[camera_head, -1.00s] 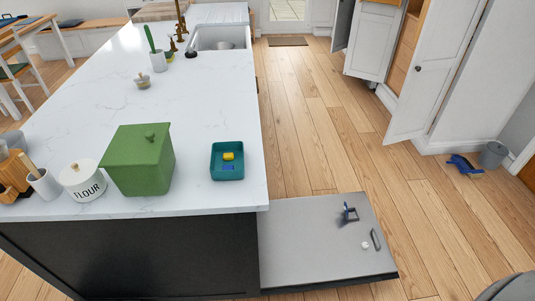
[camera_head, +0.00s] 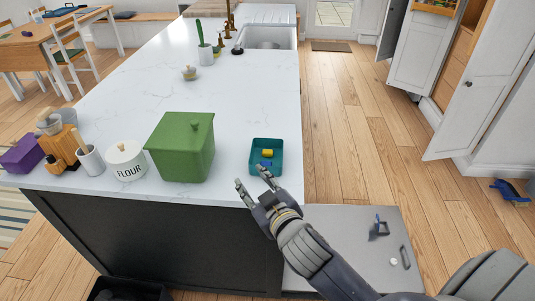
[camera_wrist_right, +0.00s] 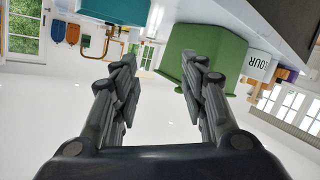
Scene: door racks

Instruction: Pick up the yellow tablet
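The yellow tablet (camera_head: 267,153) is a small yellow block inside a teal tray (camera_head: 253,164) on the white counter. A small blue piece (camera_head: 266,163) lies in the tray on its near side. My right gripper (camera_head: 253,178) is just in front of the tray near the counter's front edge, apart from the tablet. It is open and empty; the right wrist view also shows its fingers (camera_wrist_right: 157,65) spread with nothing between them. I cannot make out the tablet in the wrist view. My left gripper is not in view.
A green lidded box (camera_head: 182,150) stands left of the tray and shows beyond the fingers in the wrist view (camera_wrist_right: 205,40). A flour jar (camera_head: 126,162) is further left. A grey open door panel (camera_head: 350,235) lies low beside the counter. The counter behind the tray is clear.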

